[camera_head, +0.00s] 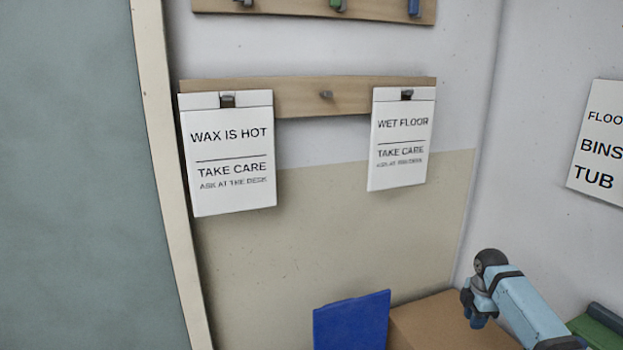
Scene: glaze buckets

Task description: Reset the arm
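My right arm comes in from the lower right as a light blue link. At its end is my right gripper (473,313), small and dark blue-grey, pointing down in front of a brown surface. Its fingers are too small to tell whether they are open or shut, and nothing is clearly seen in it. My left gripper is not in view.
A "WAX IS HOT" sign (229,150) and a "WET FLOOR" sign (401,137) hang on a wooden rail (300,97) with a bare middle peg. A blue panel (352,322) stands beside a brown box-like surface (425,325). A green object (592,331) is lower right.

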